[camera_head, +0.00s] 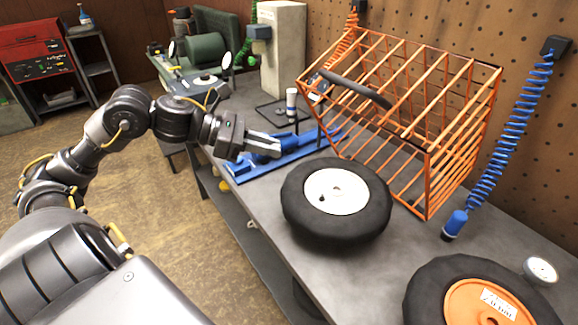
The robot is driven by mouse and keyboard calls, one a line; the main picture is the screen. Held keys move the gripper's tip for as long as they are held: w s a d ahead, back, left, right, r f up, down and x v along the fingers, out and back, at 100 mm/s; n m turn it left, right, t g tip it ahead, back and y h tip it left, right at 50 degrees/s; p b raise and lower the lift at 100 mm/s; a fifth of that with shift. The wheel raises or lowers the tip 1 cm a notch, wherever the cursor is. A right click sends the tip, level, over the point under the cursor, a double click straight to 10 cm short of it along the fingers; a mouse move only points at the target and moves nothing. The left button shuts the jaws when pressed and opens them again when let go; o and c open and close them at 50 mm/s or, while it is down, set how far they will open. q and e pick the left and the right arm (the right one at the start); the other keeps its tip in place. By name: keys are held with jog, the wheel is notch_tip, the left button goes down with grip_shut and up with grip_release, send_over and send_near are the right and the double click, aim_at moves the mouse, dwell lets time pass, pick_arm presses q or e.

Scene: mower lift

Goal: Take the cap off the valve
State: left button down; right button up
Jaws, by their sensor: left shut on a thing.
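A black tire with a white hub (336,191) lies flat on the workbench. A small dark valve (322,198) stands out of the left part of the hub; at this size I cannot tell whether a cap is on it. My left gripper (280,146) reaches in from the left, above the blue jack (250,166) and up-left of the tire, apart from the valve in the picture. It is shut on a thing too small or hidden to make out. My right gripper is out of view.
An orange wire cage (428,160) stands behind the tire. A blue coiled hose (507,125) hangs at the right. A second tire with an orange hub (487,303) and a round gauge (540,269) are at the front right. A white-topped canister (291,101) stands beyond the jack.

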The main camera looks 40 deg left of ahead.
pick_arm(q)
jog(key=shift+w+a+b+v, duration=0.15)
jog(key=shift+b+v, duration=0.1)
jog(key=shift+v, duration=0.6)
jog(key=shift+w+a+b+v, duration=0.1)
jog(key=shift+w+b+v, duration=0.15)
jog(key=shift+v, duration=0.6)
